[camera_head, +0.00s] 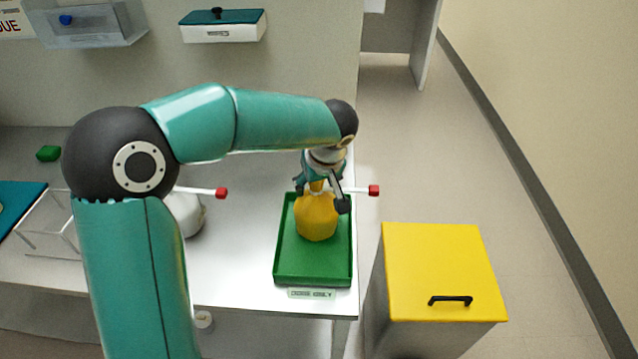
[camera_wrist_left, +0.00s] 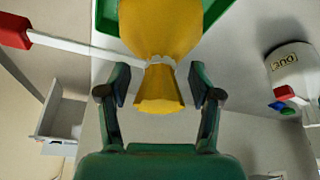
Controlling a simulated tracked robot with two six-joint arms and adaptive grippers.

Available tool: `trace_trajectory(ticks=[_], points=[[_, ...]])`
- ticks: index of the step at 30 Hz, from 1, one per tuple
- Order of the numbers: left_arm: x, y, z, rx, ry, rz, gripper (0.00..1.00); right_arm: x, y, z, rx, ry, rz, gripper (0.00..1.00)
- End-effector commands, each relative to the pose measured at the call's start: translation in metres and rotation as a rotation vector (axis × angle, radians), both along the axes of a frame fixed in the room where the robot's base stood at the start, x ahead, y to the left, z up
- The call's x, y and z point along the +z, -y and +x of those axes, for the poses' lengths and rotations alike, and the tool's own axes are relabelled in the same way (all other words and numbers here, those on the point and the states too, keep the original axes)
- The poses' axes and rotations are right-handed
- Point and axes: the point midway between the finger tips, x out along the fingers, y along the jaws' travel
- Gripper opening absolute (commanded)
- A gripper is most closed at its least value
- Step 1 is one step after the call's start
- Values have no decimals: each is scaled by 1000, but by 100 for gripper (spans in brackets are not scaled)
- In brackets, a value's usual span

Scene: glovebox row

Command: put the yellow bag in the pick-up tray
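The yellow bag (camera_head: 316,220) stands in the green tray (camera_head: 282,268), which has a label on its front side too small to read surely. In the left wrist view the bag (camera_wrist_left: 162,30) has a narrow pale neck and a flared end. My left gripper (camera_head: 328,190) is above the bag. In the left wrist view its two fingers (camera_wrist_left: 160,88) stand on either side of the flared end, with a gap on each side, so it is open. The tray edge (camera_wrist_left: 108,18) shows behind the bag. My right gripper is not in view.
A red-tipped white rod (camera_head: 374,190) sticks out near the bag's neck. A white rounded container (camera_head: 190,216) with another red-tipped rod stands left, partly behind my arm. A yellow-lidded bin (camera_head: 440,265) is right of the bench. A clear rack (camera_head: 50,228) stands far left.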

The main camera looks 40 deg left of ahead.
Motion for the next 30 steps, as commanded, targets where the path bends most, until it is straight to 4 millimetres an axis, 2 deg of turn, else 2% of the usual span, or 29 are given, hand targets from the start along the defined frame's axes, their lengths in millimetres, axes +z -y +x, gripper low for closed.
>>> trace_trajectory(ticks=[11, 14, 24, 30], points=[[7, 1, -1, 1, 2, 1, 64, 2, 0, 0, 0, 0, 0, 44], [19, 6, -3, -1, 3, 0, 64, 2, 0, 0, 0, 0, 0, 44], [82, 27, -19, -1, 4, -1, 64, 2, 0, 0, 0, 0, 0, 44], [106, 35, -25, -1, 1, 0, 64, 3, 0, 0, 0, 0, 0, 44]])
